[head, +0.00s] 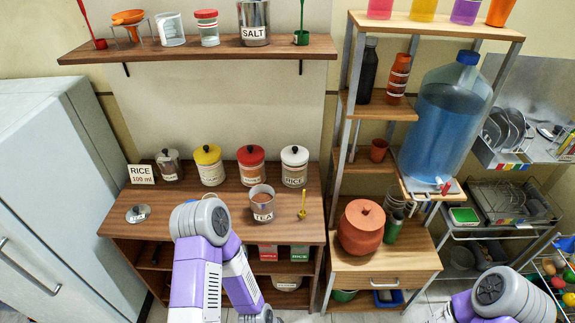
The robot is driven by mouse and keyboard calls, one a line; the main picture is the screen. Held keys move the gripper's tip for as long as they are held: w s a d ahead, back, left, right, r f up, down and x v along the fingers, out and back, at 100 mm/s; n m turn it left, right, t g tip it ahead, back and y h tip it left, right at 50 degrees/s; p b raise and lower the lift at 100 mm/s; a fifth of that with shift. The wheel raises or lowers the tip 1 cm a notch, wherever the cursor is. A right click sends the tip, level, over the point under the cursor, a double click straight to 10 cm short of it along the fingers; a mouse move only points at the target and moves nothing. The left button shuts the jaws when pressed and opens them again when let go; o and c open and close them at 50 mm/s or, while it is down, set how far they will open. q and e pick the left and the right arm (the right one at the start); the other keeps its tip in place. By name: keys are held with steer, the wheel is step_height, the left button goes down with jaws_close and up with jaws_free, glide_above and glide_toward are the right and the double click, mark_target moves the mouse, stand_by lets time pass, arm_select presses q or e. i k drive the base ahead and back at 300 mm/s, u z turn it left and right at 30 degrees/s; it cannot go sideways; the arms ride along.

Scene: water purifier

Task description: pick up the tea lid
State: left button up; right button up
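A round grey metal lid (138,214) with a knob and a small label lies flat at the left front of the wooden counter (175,200); its lettering is too small to read surely. An open metal canister (262,205) with brown contents and a label stands on the counter to the right, with no lid on it. My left arm is bent in front of the counter's front edge, between the lid and the canister in the picture. Its gripper is below the picture. My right arm shows only at the bottom right, and its gripper is out of view.
Grey, yellow, red and white lidded canisters (209,165) stand along the counter's back. A RICE sign (141,174) stands behind the lid. A golden spoon (302,206) is right of the open canister. A white fridge (55,175) borders the left. The counter around the lid is clear.

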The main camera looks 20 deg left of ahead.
mark_target(139, 213)
steer(key=u, duration=1.9)
